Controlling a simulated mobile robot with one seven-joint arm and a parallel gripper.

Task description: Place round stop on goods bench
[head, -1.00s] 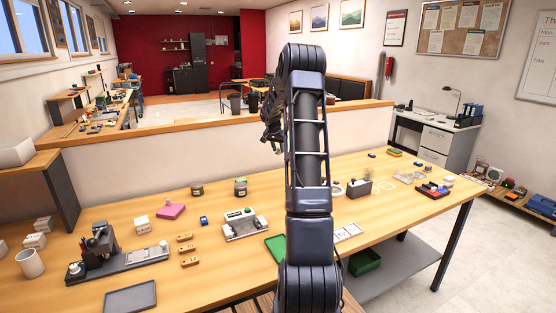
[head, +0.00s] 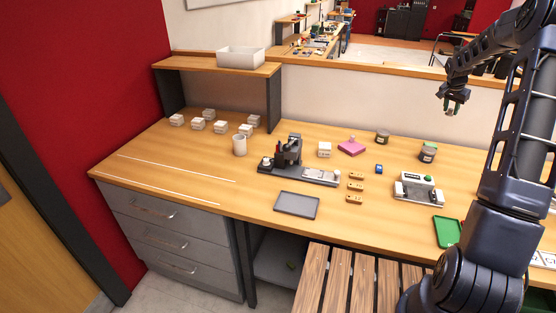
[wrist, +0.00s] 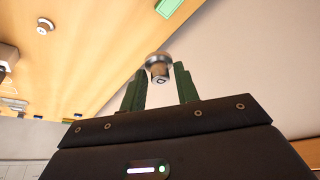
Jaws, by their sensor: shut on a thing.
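The round stop (wrist: 158,72) is a small grey metal piece with a wider round head, between my green fingertips in the wrist view. My gripper (wrist: 160,84) is shut on it. The long wooden bench (head: 255,200) runs across the head view. Its left end, over grey drawers, has a clear area between two white lines. I cannot tell which part is called the goods bench.
Several white boxes (head: 198,124) and a white cup (head: 239,145) stand at the back left, near a raised shelf (head: 210,66). A dark fixture (head: 290,155), a grey tray (head: 297,205), wooden blocks (head: 355,187) and a grey-white device (head: 418,190) occupy the middle.

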